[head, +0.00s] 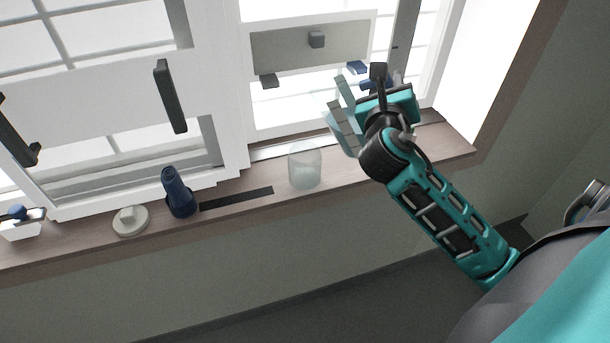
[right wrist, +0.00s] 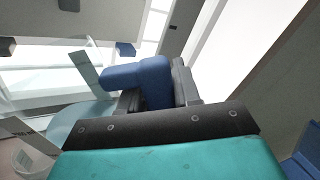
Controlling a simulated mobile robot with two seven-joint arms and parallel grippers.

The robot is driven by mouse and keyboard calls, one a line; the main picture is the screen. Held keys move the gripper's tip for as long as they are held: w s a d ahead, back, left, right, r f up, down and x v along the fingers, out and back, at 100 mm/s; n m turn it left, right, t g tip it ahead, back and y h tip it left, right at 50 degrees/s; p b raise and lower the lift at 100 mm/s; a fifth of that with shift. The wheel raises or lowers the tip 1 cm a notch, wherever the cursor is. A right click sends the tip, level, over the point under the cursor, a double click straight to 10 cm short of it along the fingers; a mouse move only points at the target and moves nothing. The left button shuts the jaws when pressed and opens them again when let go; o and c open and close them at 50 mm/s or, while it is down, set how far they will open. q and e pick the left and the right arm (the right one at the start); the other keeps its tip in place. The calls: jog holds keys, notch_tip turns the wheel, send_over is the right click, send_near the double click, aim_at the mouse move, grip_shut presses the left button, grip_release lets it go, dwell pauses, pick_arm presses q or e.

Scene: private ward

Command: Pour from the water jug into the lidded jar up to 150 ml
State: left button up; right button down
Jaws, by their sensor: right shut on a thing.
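The water jug (head: 342,98) is see-through with a blue handle (head: 357,68), and is raised above the sill, up and to the right of the jar. My right gripper (head: 373,84) is shut on the handle, which also shows between the fingers in the right wrist view (right wrist: 150,82). The jug looks tilted; its water level and any stream cannot be made out. The jar (head: 305,167) stands upright and open on the sill, pale and translucent; its fill level is not readable. A round pale lid with a knob (head: 130,221) lies on the sill, at left. My left gripper is out of view.
A dark blue bottle-like object (head: 178,193) stands between lid and jar, beside a dark flat strip (head: 237,198). A small white box with a blue part (head: 20,226) is at the far left. The sill (head: 75,242) is narrow, with window frames close behind.

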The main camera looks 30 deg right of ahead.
jog(key=shift+w+a+r+n, duration=0.1)
jog(key=shift+a+r+n, duration=0.05)
jog(key=shift+r+n, duration=0.3)
jog(key=shift+w+a+r+n, duration=0.1)
jog(key=shift+r+n, duration=0.1)
jog(key=shift+n, duration=0.35)
dwell(0.4)
dwell(0.4)
jog(key=shift+w+a+r+n, duration=0.1)
jog(key=shift+n, duration=0.3)
jog(key=shift+w+a+n, duration=0.1)
jog(key=shift+n, duration=0.2)
jog(key=shift+w+a+r, duration=0.1)
jog(key=shift+n, duration=0.3)
